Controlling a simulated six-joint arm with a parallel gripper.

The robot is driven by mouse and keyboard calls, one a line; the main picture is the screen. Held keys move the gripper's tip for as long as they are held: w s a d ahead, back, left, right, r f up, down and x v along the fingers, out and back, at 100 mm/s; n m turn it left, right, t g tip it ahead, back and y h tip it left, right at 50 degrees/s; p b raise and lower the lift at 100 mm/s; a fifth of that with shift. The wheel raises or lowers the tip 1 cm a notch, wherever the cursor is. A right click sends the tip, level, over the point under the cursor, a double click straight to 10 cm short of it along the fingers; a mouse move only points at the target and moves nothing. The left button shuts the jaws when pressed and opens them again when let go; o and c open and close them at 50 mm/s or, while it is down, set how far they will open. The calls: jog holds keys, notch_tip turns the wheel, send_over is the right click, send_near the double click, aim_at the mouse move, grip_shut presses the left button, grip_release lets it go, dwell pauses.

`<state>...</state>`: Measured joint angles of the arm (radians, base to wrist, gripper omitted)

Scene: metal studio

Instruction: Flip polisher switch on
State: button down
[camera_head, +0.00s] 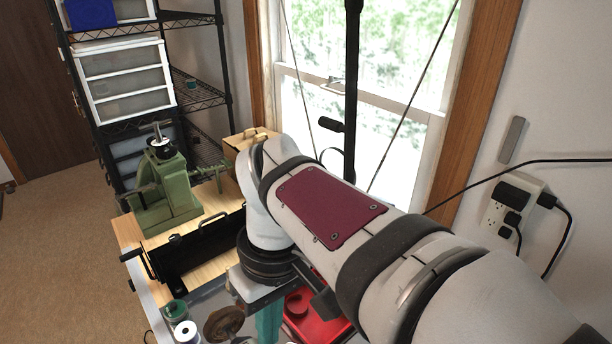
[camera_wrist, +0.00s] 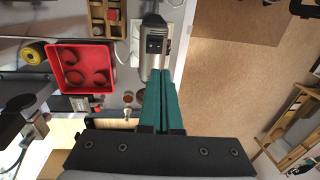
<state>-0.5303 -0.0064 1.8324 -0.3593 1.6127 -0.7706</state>
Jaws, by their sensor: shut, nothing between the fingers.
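The polisher (camera_wrist: 146,62) is a silver and black machine at the top middle of the wrist view. A dark panel (camera_wrist: 155,40) with small light marks shows on its body; I cannot make out the switch position. My gripper (camera_wrist: 161,76) has teal fingers, pressed together and empty. Their tips overlap the polisher's lower end in the picture, below the panel; I cannot tell whether they touch it. In the head view my gripper (camera_head: 269,326) points down at the bottom, partly cut off. My arm hides much of the bench there.
A red tray (camera_wrist: 102,60) with round compartments lies left of the polisher. A wooden rack (camera_wrist: 97,18) stands behind it. In the head view a brown disc (camera_head: 224,322), a white spool (camera_head: 186,332) and a green machine (camera_head: 165,190) sit left of my gripper.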

jog(key=f, duration=0.9)
jog(key=s+a+f, duration=0.1)
jog(key=f, duration=0.4)
jog(key=shift+s, duration=0.1)
